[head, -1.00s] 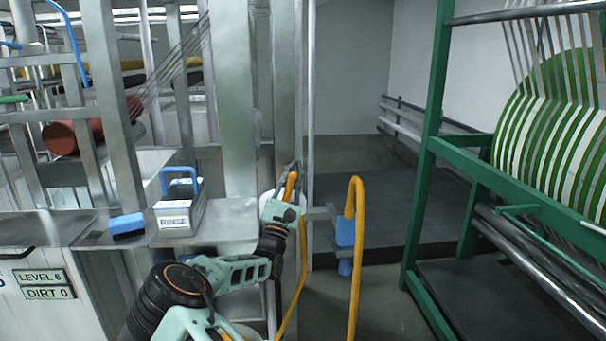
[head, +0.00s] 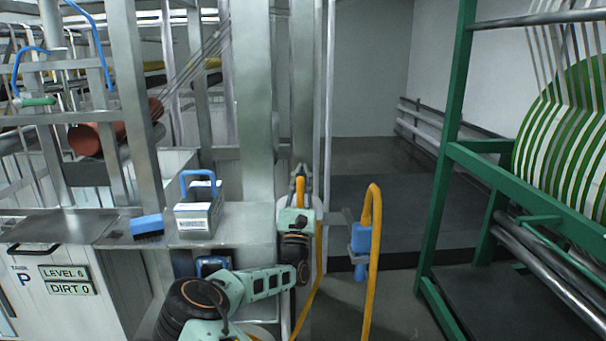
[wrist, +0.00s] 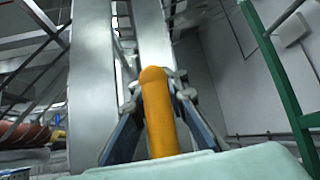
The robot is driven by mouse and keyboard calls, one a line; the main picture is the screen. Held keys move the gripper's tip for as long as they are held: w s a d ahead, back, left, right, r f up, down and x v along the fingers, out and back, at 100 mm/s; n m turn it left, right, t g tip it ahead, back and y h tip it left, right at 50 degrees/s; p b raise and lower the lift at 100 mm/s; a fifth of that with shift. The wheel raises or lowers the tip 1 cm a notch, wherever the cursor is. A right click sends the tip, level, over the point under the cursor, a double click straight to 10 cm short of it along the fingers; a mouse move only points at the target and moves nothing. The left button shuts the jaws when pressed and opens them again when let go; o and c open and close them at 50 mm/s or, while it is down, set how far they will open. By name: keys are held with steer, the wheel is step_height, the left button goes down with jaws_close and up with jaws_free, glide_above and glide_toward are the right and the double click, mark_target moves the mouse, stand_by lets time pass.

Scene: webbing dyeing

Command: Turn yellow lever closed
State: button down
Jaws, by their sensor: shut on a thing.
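In the wrist view, the yellow lever (wrist: 158,112) is an orange-yellow bar with a rounded end, standing between the two fingers of my gripper (wrist: 160,95). The fingers are shut on it, one at each side. In the head view, my gripper (head: 300,180) is in front of the metal posts right of the worktop, with the yellow lever (head: 299,190) between its fingers. The lever's base and pivot are hidden behind my gripper and wrist.
A yellow hose (head: 375,215) with a blue nozzle (head: 361,240) hangs close to the right of my arm. A green frame (head: 448,150) with a striped roll (head: 565,130) stands further right. A metal worktop (head: 250,228) at left holds a blue-handled box (head: 195,217) and blue brush (head: 147,226).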

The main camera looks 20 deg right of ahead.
mark_target(299, 196)
steer(key=c, duration=2)
jaws_free()
steer(key=shift+a, duration=0.15)
steer(key=shift+o, duration=0.2)
steer(key=v, duration=1.2)
steer(key=shift+f, duration=0.1)
